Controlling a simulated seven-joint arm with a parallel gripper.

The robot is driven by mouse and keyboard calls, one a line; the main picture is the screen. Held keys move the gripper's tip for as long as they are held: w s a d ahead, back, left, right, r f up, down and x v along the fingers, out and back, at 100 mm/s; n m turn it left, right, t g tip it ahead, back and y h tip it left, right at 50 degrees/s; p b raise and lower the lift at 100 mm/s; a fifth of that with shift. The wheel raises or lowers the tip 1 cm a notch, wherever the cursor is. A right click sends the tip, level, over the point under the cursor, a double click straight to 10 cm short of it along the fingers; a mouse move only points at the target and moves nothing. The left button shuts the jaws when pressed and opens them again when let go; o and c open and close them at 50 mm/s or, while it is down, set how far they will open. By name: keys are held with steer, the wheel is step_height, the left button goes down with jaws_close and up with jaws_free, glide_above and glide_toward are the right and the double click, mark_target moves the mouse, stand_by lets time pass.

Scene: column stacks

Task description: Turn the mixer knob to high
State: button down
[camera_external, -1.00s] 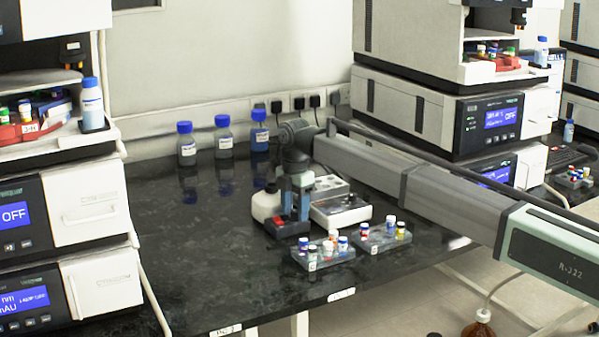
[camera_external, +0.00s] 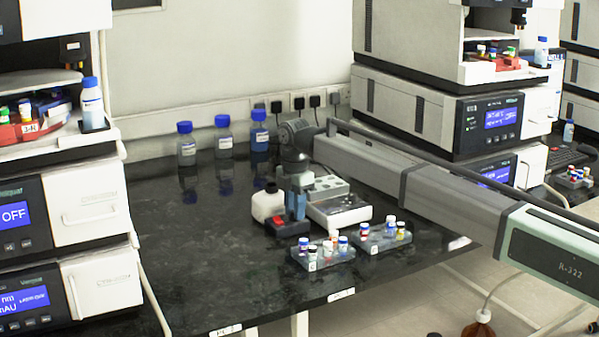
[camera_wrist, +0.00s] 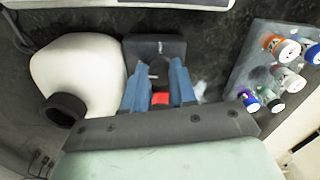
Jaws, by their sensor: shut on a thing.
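The mixer is a small black box (camera_external: 283,230) with a red part on it, near the front of the dark bench. It also shows in the wrist view (camera_wrist: 170,45). A dark round knob (camera_wrist: 158,71) with a pale mark sits between my fingertips. My gripper (camera_external: 296,214) points down over the mixer. In the wrist view my gripper (camera_wrist: 160,72) has its two blue fingers shut on the knob, one on each side. The red part (camera_wrist: 160,98) shows between the fingers. The fingers hide part of the knob, and I cannot read its setting.
A white bottle with a black cap (camera_wrist: 75,75) stands close beside the mixer. A white instrument (camera_external: 340,210) is behind and right. Vial racks (camera_external: 325,258) (camera_external: 382,240) stand at the right front. Blue-capped bottles (camera_external: 223,140) stand at the back. The bench's left is clear.

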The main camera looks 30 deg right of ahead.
steer(key=m, duration=0.4)
steer(key=shift+m, duration=0.3)
steer(key=m, duration=0.4)
steer(key=shift+m, duration=0.3)
steer(key=m, duration=0.4)
steer(key=shift+m, duration=2.1)
steer(key=c, duration=0.9)
jaws_free()
steer(key=shift+r, duration=0.15)
